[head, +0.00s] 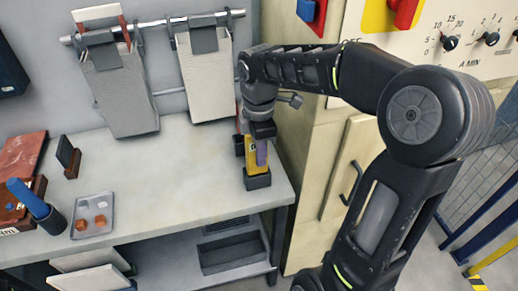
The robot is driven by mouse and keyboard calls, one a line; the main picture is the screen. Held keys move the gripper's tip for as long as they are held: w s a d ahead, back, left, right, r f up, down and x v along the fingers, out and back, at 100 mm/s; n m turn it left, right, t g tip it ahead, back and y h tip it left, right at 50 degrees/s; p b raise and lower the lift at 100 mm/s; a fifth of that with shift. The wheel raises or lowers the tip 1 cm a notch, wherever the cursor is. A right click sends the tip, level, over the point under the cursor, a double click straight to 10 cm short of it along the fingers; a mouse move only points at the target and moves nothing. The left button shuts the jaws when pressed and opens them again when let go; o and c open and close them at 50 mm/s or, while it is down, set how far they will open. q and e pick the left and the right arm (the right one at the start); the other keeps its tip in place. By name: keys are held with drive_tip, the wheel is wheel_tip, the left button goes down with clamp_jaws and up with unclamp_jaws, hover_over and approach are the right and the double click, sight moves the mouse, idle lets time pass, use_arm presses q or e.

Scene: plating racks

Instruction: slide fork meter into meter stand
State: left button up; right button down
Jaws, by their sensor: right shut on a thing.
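The yellow fork meter (250,155) is upright near the right end of the grey bench. My right gripper (261,135) is above it, pointing down, and shut on its upper part. The black meter stand (258,181) sits on the bench near the right front corner. The meter's lower end lines up with the top of the stand in the picture; I cannot tell how deep it sits in it. The gripper hides the meter's top. My left gripper is out of view.
Two cloths (210,85) hang from a wall rail behind the bench (185,180). A small metal tray (93,216), a dark cup with a blue-handled tool (34,203) and red-brown boxes (20,153) stand at the left. A beige cabinet (308,150) adjoins the bench at right. The bench middle is clear.

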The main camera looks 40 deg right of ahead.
drive_tip(key=shift+f, duration=0.15)
drive_tip(key=c, duration=1.1)
unclamp_jaws()
drive_tip(key=shift+r+b, duration=0.35)
drive_tip(key=shift+r, duration=3.6)
drive_tip(key=shift+a, duration=0.1)
